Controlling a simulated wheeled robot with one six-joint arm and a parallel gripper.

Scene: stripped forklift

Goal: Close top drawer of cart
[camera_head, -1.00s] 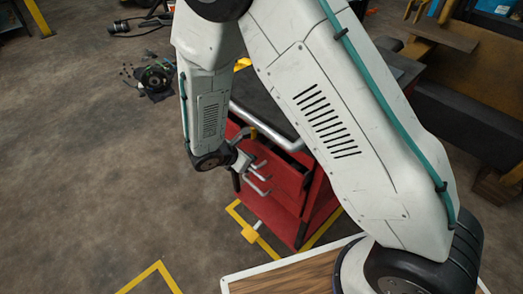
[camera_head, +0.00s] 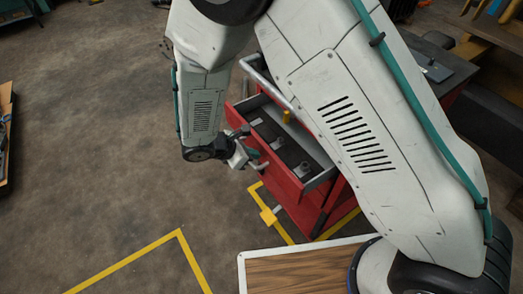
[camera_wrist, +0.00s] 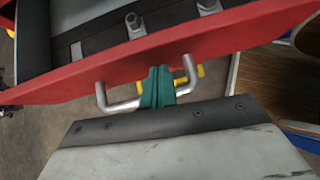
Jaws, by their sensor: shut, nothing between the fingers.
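The red cart (camera_head: 312,208) stands right of the middle in the head view, partly hidden behind my arm. Its top drawer (camera_head: 276,167) is pulled out, with dark compartments and several grey metal parts inside. In the wrist view, the drawer's red front (camera_wrist: 225,40) crosses the picture on a slant, with a silver bar handle (camera_wrist: 188,68) on it. My gripper (camera_head: 251,156) is at the drawer front. Its teal fingers (camera_wrist: 157,86) are shut and empty, between the two ends of the handle. They cover the middle of the bar, so I cannot tell whether they touch it.
Yellow floor tape (camera_head: 178,236) marks the ground in front of the cart. A wooden board with a white rim (camera_head: 242,272) lies at the bottom. A dark workbench (camera_head: 432,68) stands behind on the right. The floor to the left is open.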

